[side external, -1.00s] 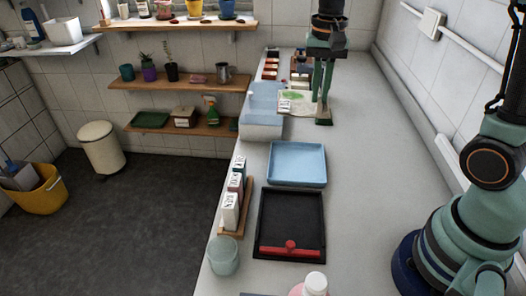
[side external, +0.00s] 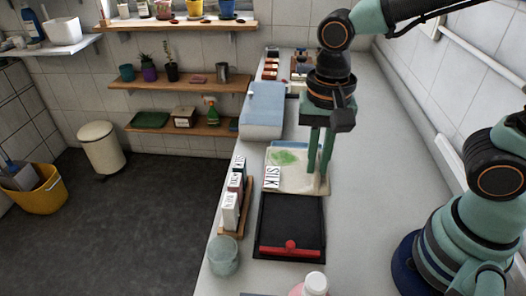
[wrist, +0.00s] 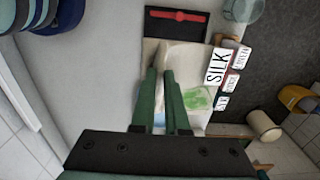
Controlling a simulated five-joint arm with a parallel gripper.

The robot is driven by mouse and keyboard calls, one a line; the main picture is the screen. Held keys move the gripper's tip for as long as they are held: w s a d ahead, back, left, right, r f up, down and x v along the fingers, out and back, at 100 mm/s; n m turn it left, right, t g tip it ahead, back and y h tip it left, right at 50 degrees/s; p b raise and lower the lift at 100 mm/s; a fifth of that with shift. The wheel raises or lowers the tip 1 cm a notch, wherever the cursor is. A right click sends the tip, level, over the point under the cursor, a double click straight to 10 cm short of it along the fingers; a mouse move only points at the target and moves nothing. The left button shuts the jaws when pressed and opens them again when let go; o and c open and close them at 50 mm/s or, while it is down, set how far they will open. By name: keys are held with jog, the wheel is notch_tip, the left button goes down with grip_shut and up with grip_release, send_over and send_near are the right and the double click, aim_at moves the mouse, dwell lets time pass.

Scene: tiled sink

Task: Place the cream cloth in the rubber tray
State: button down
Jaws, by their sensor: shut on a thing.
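The cream cloth (side external: 285,183) has a green stain and a white tag reading SILK. My gripper (side external: 319,180) is shut on its right part in the side view. In the wrist view the cloth (wrist: 187,57) spreads out from the fingertips (wrist: 160,72). It hangs over the place of the blue tray and hides nearly all of it. The black tray (side external: 262,222), which looks like the rubber one, lies just in front of the cloth. A red bar (side external: 290,248) lies at its near side. The black tray also shows in the wrist view (wrist: 153,24).
A wooden rack of small labelled boxes (side external: 231,210) stands left of the trays. A translucent cup (side external: 223,258) is at the front left and a white-capped bottle (side external: 314,284) at the front. A pale blue block (side external: 263,112) is behind. The counter to the right is clear.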

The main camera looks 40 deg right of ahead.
notch_tip(320, 180, down, 16)
jog(key=shift+r, duration=0.15)
dwell(0.4)
jog(key=c, duration=0.9)
grip_release()
notch_tip(320, 180, up, 12)
jog(key=w+d+r+n+t, duration=0.2)
jog(key=d+r, duration=0.1)
jog(key=d+r+n, duration=0.2)
jog(key=shift+w+d+r+t+y, duration=0.2)
jog(key=shift+w+t+y, duration=0.1)
jog(key=shift+w+t, duration=0.1)
jog(key=d+r+n+t, duration=0.1)
jog(key=d, duration=0.1)
jog(key=d+r+n+t, duration=0.1)
jog(key=d+r+n, duration=0.3)
jog(key=shift+w+d+r+t, duration=0.15)
jog(key=shift+w+d+t, duration=0.1)
jog(key=shift+t, duration=0.15)
jog(key=shift+a, duration=0.1)
